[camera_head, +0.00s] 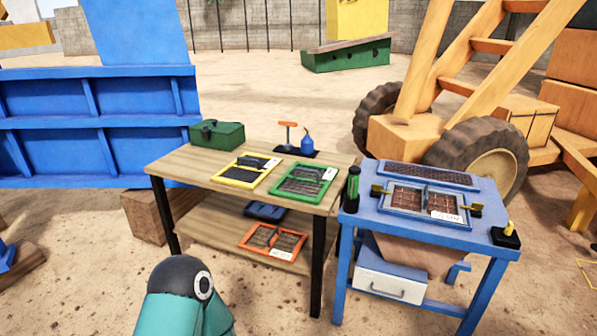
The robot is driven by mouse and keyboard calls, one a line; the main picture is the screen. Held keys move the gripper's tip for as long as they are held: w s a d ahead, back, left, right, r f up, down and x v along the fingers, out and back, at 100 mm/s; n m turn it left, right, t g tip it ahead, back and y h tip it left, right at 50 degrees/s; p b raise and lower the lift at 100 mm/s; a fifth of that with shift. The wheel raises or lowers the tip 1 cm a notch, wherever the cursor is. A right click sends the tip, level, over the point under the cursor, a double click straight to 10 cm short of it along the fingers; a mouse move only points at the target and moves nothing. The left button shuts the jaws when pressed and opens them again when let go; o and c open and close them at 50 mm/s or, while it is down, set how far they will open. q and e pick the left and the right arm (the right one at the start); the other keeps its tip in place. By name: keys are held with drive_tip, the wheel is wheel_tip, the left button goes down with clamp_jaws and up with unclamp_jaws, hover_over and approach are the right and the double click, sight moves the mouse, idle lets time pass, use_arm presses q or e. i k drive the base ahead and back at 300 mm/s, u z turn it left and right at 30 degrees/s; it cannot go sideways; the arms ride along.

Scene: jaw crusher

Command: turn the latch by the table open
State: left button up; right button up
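A blue work table (352,247) stands right of centre with a framed screen (408,200) set in its top. A small yellow-and-black latch (378,190) sits at the screen's left edge. Another yellow-and-black latch (474,210) sits at its right edge. Both are too small to tell whether they are turned open or closed. Neither of my grippers shows. A teal and black part of my own arm stands at the bottom left, well apart from the blue table.
A wooden table (195,165) adjoins on the left, holding a green box (217,134), a yellow-framed screen (246,172) and a green-framed screen (304,182). An orange wheeled machine (478,154) stands behind the blue table. Sandy ground in front is clear.

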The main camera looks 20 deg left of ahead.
sight(378, 188)
drive_tip(key=z, duration=0.05)
drive_tip(key=i, duration=1.75)
drive_tip(key=u, duration=0.9)
drive_tip(key=k, duration=0.65)
drive_tip(key=u, duration=0.25)
drive_tip(key=i, duration=0.75)
drive_tip(key=z, duration=0.1)
